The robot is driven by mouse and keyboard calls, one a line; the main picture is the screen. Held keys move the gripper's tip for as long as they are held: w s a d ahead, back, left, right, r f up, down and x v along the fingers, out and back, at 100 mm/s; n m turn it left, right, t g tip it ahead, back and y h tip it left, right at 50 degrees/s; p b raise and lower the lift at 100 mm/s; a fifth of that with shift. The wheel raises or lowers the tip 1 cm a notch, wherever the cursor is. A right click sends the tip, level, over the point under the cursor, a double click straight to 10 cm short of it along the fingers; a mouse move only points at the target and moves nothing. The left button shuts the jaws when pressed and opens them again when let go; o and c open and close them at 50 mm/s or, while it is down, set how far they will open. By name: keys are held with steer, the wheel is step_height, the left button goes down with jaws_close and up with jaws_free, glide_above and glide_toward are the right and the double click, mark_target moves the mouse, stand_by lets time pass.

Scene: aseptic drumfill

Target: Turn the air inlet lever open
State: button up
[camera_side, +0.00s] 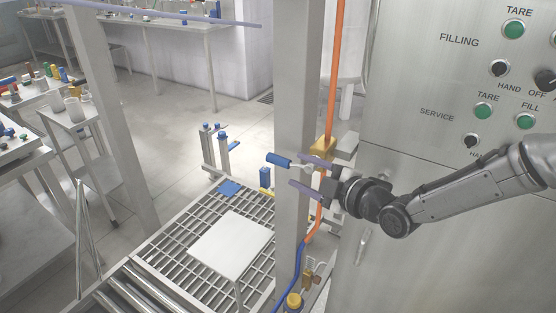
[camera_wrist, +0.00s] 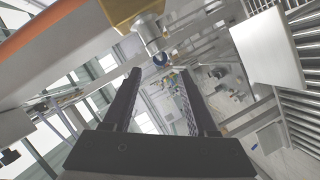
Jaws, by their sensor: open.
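The air inlet lever (camera_side: 278,160) has a blue grip and a pale metal stem. It points left from a brass valve body (camera_side: 322,151) on the steel post. My gripper (camera_side: 296,169) is open, with its two fingers pointing left, one above the other, close to the lever's stem. In the wrist view the lever's blue end (camera_wrist: 160,59) shows almost end-on, just beyond and between the fingertips of my gripper (camera_wrist: 159,72). The brass body (camera_wrist: 124,10) is at the top there. I cannot tell whether a finger touches the lever.
An orange hose (camera_side: 333,75) comes down to the valve, and a blue hose (camera_side: 297,265) runs below. The steel post (camera_side: 297,90) stands just left of the gripper. A control cabinet (camera_side: 420,160) is at the right. A white plate (camera_side: 232,245) lies over the grating at lower left.

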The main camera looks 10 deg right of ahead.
mark_target(278, 160)
steer(key=x, duration=0.8)
steer(key=shift+w+a, duration=0.1)
steer(key=shift+w, duration=0.2)
jaws_close()
stand_by(1.1)
